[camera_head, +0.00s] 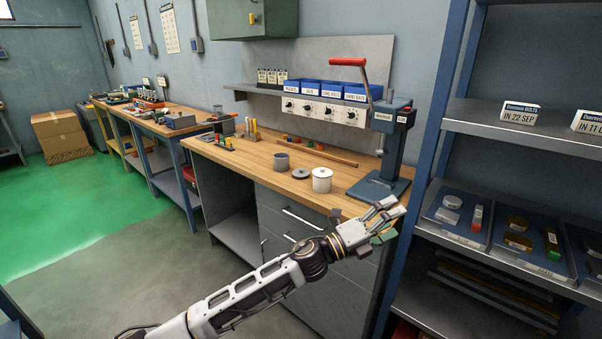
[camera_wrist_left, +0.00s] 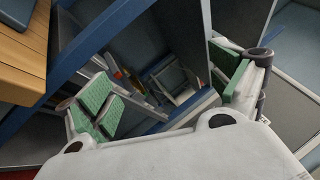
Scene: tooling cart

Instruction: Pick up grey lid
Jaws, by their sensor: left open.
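The grey lid (camera_head: 301,174) is a small dark disc lying on the wooden top of the workbench (camera_head: 240,160), between a grey canister (camera_head: 281,162) and a white lidded canister (camera_head: 321,181). My left gripper (camera_head: 388,220) is open and empty. In the head view it appears in front of the bench's right end, below and to the right of the lid, and apart from it. In the left wrist view its green finger pads (camera_wrist_left: 165,95) are spread wide with nothing between them; the lid does not show there. My right gripper is not in view.
A press with a red-handled lever (camera_head: 388,150) stands on the bench's right end. A blue-framed shelf rack (camera_head: 490,148) with trays is at the right, close to my left gripper. A wooden strip (camera_head: 318,153) lies behind the canisters. Bare bench top lies left of the canisters.

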